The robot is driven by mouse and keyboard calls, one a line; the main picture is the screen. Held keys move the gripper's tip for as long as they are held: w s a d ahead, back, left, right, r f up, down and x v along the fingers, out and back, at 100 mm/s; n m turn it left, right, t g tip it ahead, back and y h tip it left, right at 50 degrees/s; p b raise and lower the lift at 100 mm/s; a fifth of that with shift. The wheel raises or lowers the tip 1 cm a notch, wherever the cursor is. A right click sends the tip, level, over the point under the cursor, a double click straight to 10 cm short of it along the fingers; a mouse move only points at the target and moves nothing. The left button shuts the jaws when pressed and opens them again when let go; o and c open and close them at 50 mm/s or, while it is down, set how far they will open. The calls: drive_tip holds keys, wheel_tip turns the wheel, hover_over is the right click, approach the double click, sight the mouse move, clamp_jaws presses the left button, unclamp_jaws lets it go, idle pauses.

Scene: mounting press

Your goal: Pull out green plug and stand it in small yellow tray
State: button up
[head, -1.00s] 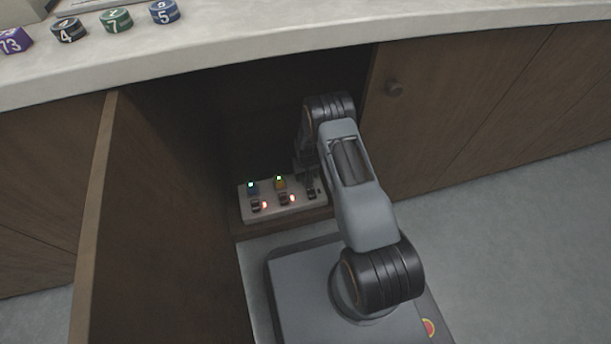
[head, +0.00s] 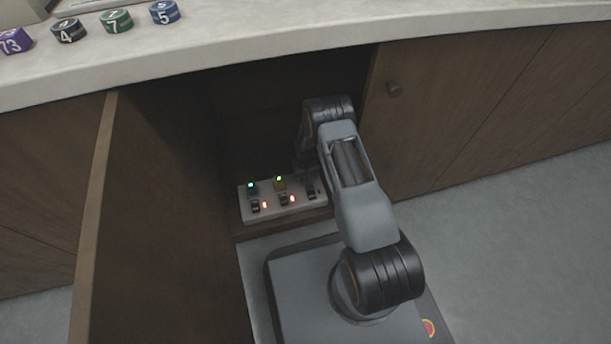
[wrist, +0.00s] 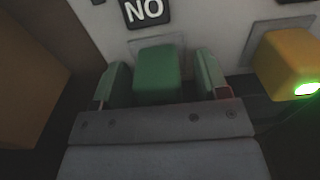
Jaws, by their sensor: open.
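The green plug (wrist: 157,73) sits at a white panel in the wrist view, under a black label reading "NO". My gripper (wrist: 160,62) is open, with one finger on each side of the plug. Small gaps show between the plug and the fingers. In the head view my arm reaches into the open cabinet, and the green plug is hidden behind it. The small yellow tray is not visible in either view.
The yellow plug (wrist: 284,62) is close right of my gripper. An open door (head: 120,230) stands left. Numbered pucks (head: 116,21) are on the counter.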

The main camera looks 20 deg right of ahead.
drive_tip(key=shift+c, duration=0.2)
clamp_jaws()
idle(0.4)
drive_tip(key=shift+r, duration=0.1)
drive_tip(key=shift+r+p, duration=2.1)
drive_tip(key=shift+r, duration=0.85)
drive_tip(key=shift+r+p, duration=1.3)
drive_tip(key=shift+r, duration=0.65)
